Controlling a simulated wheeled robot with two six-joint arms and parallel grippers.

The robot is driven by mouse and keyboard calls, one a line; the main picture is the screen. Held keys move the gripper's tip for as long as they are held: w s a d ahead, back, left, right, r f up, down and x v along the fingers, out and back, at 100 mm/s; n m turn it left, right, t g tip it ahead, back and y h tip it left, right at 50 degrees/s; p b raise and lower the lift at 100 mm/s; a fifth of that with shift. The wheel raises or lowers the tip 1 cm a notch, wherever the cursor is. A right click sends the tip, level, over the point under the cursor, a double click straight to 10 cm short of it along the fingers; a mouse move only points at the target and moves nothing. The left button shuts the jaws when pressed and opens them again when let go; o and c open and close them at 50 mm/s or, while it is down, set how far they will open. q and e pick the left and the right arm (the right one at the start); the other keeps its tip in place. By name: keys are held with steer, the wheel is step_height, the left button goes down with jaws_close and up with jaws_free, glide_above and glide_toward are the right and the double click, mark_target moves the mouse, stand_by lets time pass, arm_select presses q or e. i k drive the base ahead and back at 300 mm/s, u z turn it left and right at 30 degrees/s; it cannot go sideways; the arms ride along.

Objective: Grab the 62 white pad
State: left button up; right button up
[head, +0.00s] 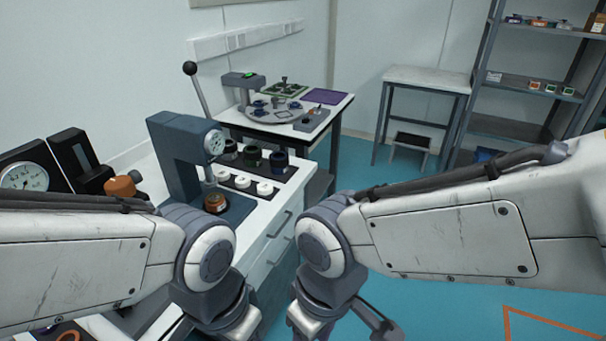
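Three white round pads stand in a row on a dark strip on the white counter (288,196): a left one (223,175), a middle one (243,182) and a right one (265,189). Any numbers on them are too small to read, so I cannot tell which is 62. My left gripper (236,326) and my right gripper (308,322) are at the bottom edge, nearer than the pads and apart from them. Their fingertips are cut off by the frame, so their opening and contents are hidden.
A blue-grey press (172,150) with a dial and lever stands left of the pads, an orange-brown piece (215,203) on its base. Several dark cylinders (252,156) stand behind the pads. A farther table (335,108) holds a round plate. Blue floor (440,290) is open at right.

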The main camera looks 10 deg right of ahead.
mark_target(241, 181)
steer(key=z, duration=2.05)
steer(key=i, duration=0.45)
steer(key=u, duration=2.45)
